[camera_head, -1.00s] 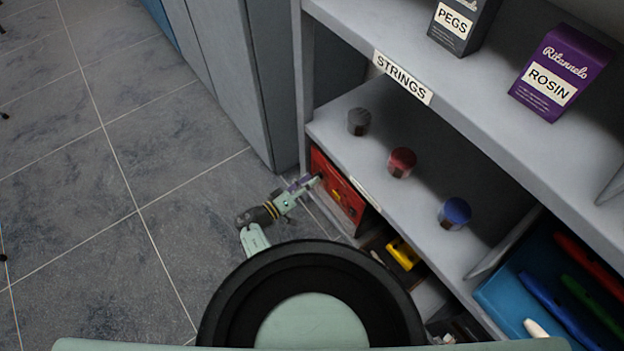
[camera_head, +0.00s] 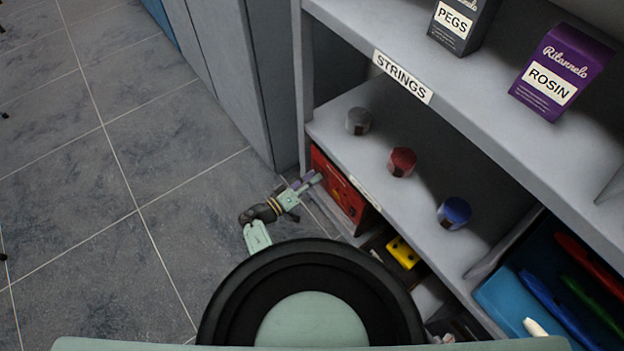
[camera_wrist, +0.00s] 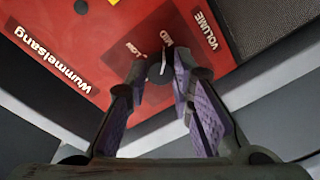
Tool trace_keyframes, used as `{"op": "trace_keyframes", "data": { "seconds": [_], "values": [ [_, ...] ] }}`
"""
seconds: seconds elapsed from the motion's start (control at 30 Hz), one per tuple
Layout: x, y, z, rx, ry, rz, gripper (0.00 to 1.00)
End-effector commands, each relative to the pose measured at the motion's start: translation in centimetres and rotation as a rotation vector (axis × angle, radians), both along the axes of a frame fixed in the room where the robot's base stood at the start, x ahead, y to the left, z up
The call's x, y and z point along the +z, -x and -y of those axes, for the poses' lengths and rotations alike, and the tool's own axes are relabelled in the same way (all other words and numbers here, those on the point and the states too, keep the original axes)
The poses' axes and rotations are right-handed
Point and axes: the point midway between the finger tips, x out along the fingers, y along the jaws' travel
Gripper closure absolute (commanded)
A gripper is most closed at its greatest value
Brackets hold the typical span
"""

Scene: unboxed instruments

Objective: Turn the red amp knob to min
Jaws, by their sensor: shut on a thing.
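The red amp (camera_head: 338,190) stands on a lower shelf level at the left end of the shelf unit, its front facing my gripper. In the wrist view its red face (camera_wrist: 95,45) carries the words Wummelsang, VOLUME, MID and LOW. A small dark knob (camera_wrist: 161,71) sits by the LOW and MID labels. My gripper (camera_wrist: 160,72) has its purple-padded fingers on either side of this knob and is shut on it. Its pointer direction is hard to read. In the head view my gripper (camera_head: 317,179) reaches the amp front from the left; the knob is hidden there.
Grey, red and blue round containers (camera_head: 402,162) stand on the STRINGS shelf above the amp. A yellow item (camera_head: 402,252) lies right of the amp. A blue tray (camera_head: 505,297) holds coloured items.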

Motion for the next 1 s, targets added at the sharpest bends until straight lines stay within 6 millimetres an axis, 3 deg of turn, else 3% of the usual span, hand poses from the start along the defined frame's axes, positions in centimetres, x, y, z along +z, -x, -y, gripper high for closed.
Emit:
{"op": "trace_keyframes", "data": {
  "seconds": [0.57,1.0],
  "values": [
    [-0.06,-0.01,-0.02,0.000,0.042,-0.062,1.00],
    [0.00,-0.01,-0.05,0.002,0.258,-0.356,1.00]
  ]
}}
